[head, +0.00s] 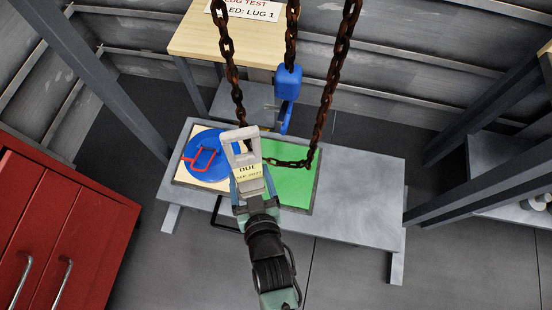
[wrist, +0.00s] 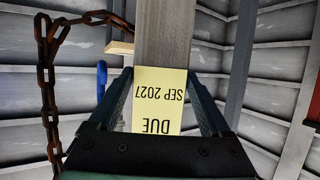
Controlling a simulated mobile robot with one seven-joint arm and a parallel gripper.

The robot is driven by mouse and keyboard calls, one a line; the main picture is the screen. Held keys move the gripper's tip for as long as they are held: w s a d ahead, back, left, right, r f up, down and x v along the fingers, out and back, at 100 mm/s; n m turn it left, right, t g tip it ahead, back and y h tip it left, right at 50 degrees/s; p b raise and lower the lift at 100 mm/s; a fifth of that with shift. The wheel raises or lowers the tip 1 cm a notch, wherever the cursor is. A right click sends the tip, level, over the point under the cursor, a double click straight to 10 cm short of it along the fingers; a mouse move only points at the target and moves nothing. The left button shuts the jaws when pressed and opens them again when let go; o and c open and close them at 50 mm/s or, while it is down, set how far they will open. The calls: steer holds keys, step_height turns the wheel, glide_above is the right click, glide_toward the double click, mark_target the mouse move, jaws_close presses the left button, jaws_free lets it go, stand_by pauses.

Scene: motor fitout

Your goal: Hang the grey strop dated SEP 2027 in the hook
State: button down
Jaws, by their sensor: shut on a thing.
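The grey strop (head: 241,146) is in my gripper (head: 247,188), its loop standing up beyond the fingers in the head view. Its cream tag reads DUE SEP 2027. In the wrist view the strop (wrist: 163,35) rises between the two fingers (wrist: 160,105), with the tag upside down. The blue hook (head: 287,90) hangs on a rusty chain above the bench, right of and beyond the strop. The strop and hook look apart. In the wrist view a small part of the blue hook (wrist: 101,80) shows left of the strop.
Rusty chains (head: 318,120) hang in a loop around the hook and cross behind the strop. Below, a grey bench (head: 365,185) carries a green panel (head: 292,185) and a blue disc (head: 197,147) with a red shape. A wooden table stands behind, a red cabinet (head: 60,235) at left.

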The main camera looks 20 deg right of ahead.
steer(key=w+d+f+m+h+b, duration=0.1)
steer(key=d+f+b, duration=0.2)
steer(key=f+b, duration=0.35)
steer(key=d+f+m+h+b, duration=0.1)
steer(key=d+f+h+b, duration=0.15)
steer(key=f+b, duration=0.45)
steer(key=w+d+f+b, duration=0.4)
steer(key=w+d+b, duration=0.3)
steer(key=w+b, duration=0.1)
steer(key=shift+w+d+f, duration=0.2)
steer(key=shift+w, duration=0.4)
stand_by(0.7)
stand_by(0.5)
